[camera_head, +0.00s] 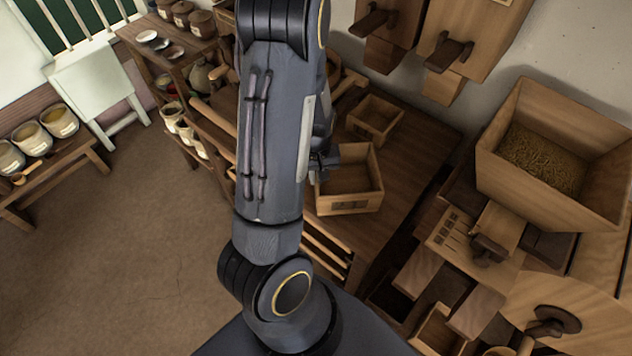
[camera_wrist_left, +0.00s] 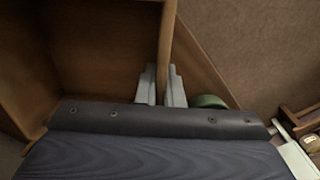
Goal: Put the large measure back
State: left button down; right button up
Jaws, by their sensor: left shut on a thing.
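The large measure is an open, square wooden box (camera_head: 349,203) with a small label on its front, on the dark wooden bench. My left gripper (camera_head: 322,168) is partly hidden behind my own arm, at the left side of this box. In the left wrist view its two pale fingers (camera_wrist_left: 161,88) are shut on a thin wooden wall of the box (camera_wrist_left: 166,40), one finger on each side. The box's inside shows to the left and looks empty. A smaller wooden box (camera_head: 374,119) stands just behind it. My right gripper is not in view.
A large hopper with grain (camera_head: 541,165) stands at the right beside wooden mill parts. Wooden chutes (camera_head: 455,50) hang on the back wall. A shelf with jars (camera_head: 170,55) is behind my arm. Open floor (camera_head: 120,240) lies at the left.

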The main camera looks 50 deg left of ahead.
pick_arm(q)
notch_tip(320, 180, down, 3)
jog(key=shift+w+a+f, duration=0.1)
jog(key=shift+a+f, duration=0.05)
jog(key=shift+f, duration=0.05)
jog(key=shift+f+b, duration=0.15)
jog(key=shift+b, duration=0.2)
jog(key=c, duration=1.6)
grip_release()
jog(key=shift+o, duration=0.2)
